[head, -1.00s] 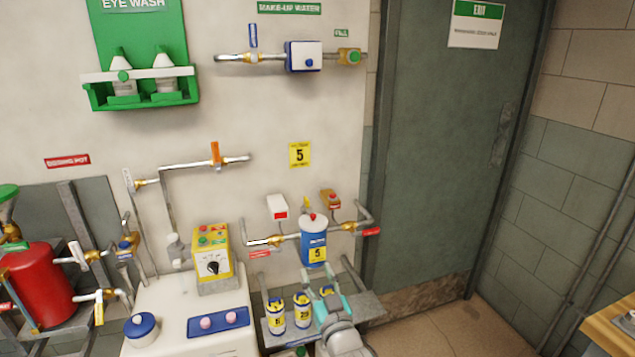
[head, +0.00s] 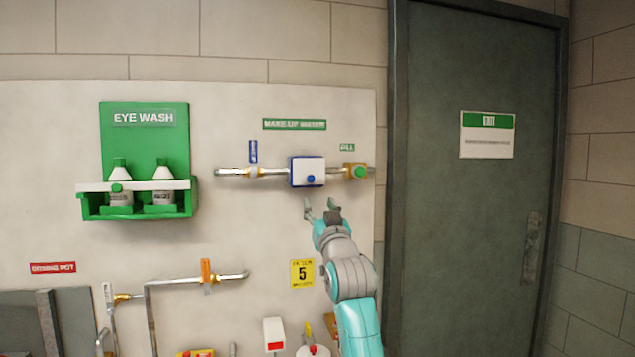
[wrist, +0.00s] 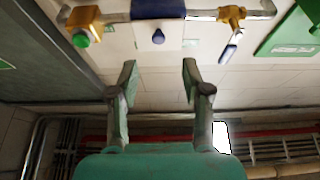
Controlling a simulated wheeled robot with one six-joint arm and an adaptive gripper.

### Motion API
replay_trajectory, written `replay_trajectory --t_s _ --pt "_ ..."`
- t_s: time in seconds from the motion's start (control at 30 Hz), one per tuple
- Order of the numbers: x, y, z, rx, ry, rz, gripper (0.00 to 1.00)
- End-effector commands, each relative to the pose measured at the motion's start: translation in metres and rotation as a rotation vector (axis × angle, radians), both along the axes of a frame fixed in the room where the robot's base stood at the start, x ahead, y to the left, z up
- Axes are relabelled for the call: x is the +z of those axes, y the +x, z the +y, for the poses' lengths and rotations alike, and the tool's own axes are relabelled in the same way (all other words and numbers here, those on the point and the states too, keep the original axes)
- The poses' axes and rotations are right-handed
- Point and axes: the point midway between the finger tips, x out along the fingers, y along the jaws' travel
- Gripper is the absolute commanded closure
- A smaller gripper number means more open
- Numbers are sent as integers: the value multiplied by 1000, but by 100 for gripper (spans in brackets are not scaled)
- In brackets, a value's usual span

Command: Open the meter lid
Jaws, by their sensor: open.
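In the wrist view, the meter (wrist: 157,9) is at the top edge and partly cut off. Its knob (wrist: 158,37) lies beyond the gap between my open fingers (wrist: 159,66).
A green-knobbed brass fill valve (head: 357,171) is right of the meter, and a blue-handled valve (head: 253,157) is left. The green eye wash station (head: 137,160) is farther left. A dark door (head: 470,200) stands at right.

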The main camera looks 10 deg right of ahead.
Motion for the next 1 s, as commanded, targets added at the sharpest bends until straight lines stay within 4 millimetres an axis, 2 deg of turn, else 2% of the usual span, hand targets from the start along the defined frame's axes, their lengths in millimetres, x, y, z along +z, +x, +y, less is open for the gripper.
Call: replay_trajectory --t_s 0.1,0.27,0.7,1.0 --pt "13 2 0 0 0 -4 52" --pt "18 12 0 0 0 -5 52" --pt "44 73 0 0 0 -4 52" --pt "53 98 0 0 0 -5 52"
